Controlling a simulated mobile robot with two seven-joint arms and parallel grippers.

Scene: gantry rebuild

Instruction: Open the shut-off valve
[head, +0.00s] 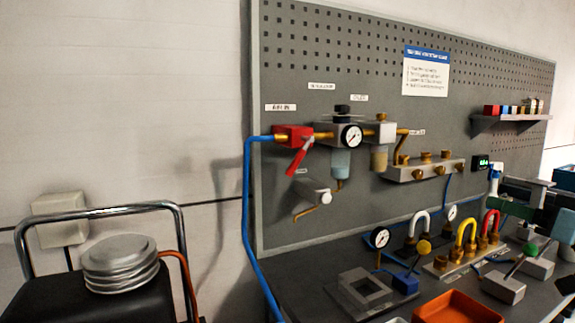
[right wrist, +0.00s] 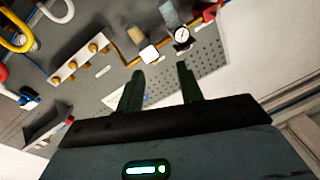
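The shut-off valve (head: 290,133) is a red block on the pegboard where the blue hose meets the brass pipe. Its red lever (head: 300,158) slants down and left, at an angle to the pipe. The valve also shows partly at the top right of the right wrist view (right wrist: 208,12). My right gripper (head: 505,196) is at the far right of the head view, well away from the valve. In the right wrist view its two dark green fingers (right wrist: 160,70) stand apart with nothing between them. My left gripper is not in view.
A pressure gauge (head: 352,137) and filter bowls sit right of the valve. A manifold (head: 425,170) lies farther right. Gauges, coloured hose loops and an orange tray (head: 458,308) crowd the bench.

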